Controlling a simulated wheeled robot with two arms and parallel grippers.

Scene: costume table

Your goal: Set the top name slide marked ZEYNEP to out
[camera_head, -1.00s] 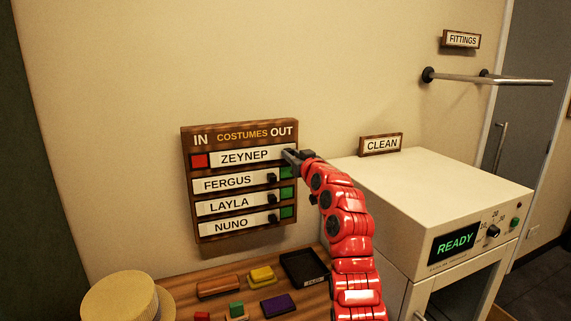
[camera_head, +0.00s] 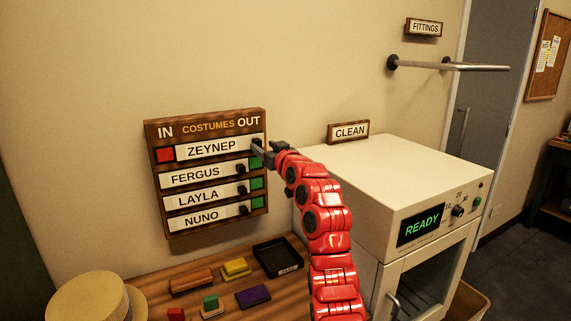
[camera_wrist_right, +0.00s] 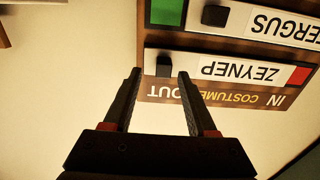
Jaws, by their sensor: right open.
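The wooden IN/OUT board (camera_head: 207,236) hangs on the wall. Its top ZEYNEP slide (camera_head: 211,148) sits at the OUT side, with a red square (camera_head: 165,154) bare at the IN end and no green showing in its row. My right gripper (camera_head: 264,149) is at the slide's right end, by its dark knob (camera_head: 257,145). In the right wrist view the board is upside down; the open fingers (camera_wrist_right: 159,74) lie either side of the ZEYNEP knob (camera_wrist_right: 163,66) in the picture. Contact cannot be told. My left gripper is out of view.
The FERGUS (camera_head: 197,176), LAYLA (camera_head: 198,199) and NUNO (camera_head: 201,217) slides sit left, with green at right. A wooden table (camera_head: 254,312) below holds a black tray (camera_head: 278,258) and small blocks. A white READY machine (camera_head: 390,172) stands right of my arm.

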